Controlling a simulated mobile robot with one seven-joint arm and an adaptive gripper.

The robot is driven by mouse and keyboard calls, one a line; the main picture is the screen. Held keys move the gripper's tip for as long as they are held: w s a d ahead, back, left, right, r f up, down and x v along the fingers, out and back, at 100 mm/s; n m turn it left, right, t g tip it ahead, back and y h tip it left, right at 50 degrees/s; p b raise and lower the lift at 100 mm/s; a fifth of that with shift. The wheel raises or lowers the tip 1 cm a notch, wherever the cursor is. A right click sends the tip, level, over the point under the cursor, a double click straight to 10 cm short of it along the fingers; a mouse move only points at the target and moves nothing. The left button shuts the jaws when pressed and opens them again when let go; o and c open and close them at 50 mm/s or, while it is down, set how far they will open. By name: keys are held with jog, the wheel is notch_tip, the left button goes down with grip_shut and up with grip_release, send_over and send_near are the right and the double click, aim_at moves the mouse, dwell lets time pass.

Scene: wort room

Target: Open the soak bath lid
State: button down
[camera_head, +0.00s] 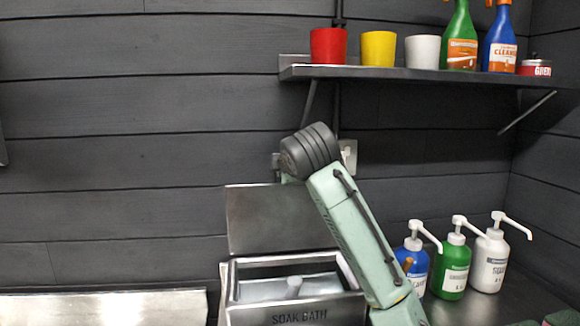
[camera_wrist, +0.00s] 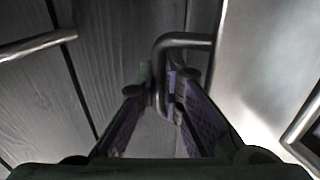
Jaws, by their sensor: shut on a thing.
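The soak bath (camera_head: 246,316) is a metal box at the bottom centre of the head view, with its name on the front. Its lid (camera_head: 268,222) stands raised, nearly upright, at the back of the open bath. Water or a pale inner surface shows inside. In the wrist view, the lid is the bright metal panel (camera_wrist: 262,65) at right. My gripper (camera_wrist: 165,82) is shut on the lid's bent metal handle (camera_wrist: 188,40), which passes between the fingers. In the head view, my arm reaches up behind the lid's top right; the fingers are hidden there.
Blue (camera_head: 415,262), green (camera_head: 454,268) and white (camera_head: 489,262) pump bottles stand right of my arm. A shelf (camera_head: 400,73) above holds red, yellow and white cups, spray bottles and a tin. A metal surface (camera_head: 100,308) lies at lower left. The dark plank wall is close behind.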

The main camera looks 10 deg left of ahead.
jog(key=shift+w+a+r, duration=0.1)
jog(key=shift+w+a, duration=0.05)
jog(key=shift+w, duration=0.2)
jog(key=c, duration=1.7)
grip_release()
jog(key=v, duration=1.2)
jog(key=shift+s, duration=0.1)
